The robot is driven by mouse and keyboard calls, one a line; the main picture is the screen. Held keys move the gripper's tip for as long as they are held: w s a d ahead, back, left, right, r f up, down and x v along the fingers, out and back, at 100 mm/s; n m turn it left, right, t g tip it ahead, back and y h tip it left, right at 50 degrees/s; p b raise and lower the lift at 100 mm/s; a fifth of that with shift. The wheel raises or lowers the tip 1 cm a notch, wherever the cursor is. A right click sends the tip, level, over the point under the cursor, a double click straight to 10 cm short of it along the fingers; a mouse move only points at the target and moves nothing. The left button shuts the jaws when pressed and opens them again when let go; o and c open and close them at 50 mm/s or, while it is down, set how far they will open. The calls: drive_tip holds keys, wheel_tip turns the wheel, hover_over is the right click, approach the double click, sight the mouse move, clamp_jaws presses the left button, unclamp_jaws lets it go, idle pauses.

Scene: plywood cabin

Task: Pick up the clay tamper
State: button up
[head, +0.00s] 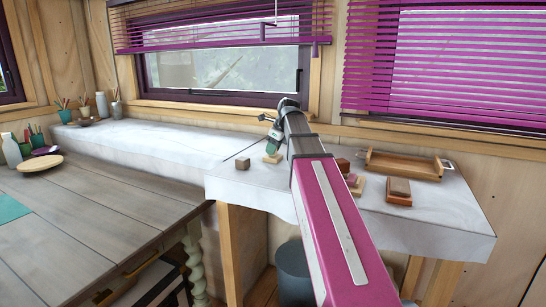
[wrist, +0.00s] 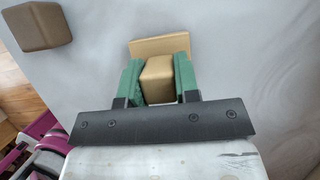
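In the wrist view a tan wooden block (wrist: 158,80) with a flat, lighter wooden board (wrist: 150,46) at its far side sits between my green finger pads; it looks like the clay tamper, a grip on a base. In the head view its pale base (head: 272,158) shows on the white counter just below my gripper (head: 273,142). My gripper (wrist: 158,82) points down with one finger on each side of the block, close against it. I cannot tell whether the pads press on it.
A brown cube (head: 243,163) lies left of my gripper on the white counter (head: 450,215); it also shows in the wrist view (wrist: 40,25). Right of my arm are a reddish-brown block (head: 398,190) and a wooden tray (head: 405,165). A plank table (head: 80,215) stands at the left.

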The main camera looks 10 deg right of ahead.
drive_tip(key=shift+r, duration=0.2)
drive_tip(key=shift+r, duration=0.25)
wheel_tip(320, 180, up, 4)
drive_tip(key=shift+w+f, duration=0.1)
drive_tip(key=shift+f, duration=0.15)
drive_tip(key=s+a+r, duration=0.1)
drive_tip(key=a+r, duration=0.1)
drive_tip(key=a, duration=0.1)
drive_tip(key=a+r, duration=0.2)
drive_tip(key=a, duration=0.2)
drive_tip(key=s+a+r, duration=0.1)
drive_tip(key=a+r, duration=0.1)
drive_tip(key=a, duration=0.2)
drive_tip(key=shift+s+a+r, duration=0.2)
drive_tip(key=shift+s+r, duration=0.1)
drive_tip(key=shift+r, duration=0.05)
drive_tip(key=o, duration=0.3)
drive_tip(key=shift+c, duration=1.2)
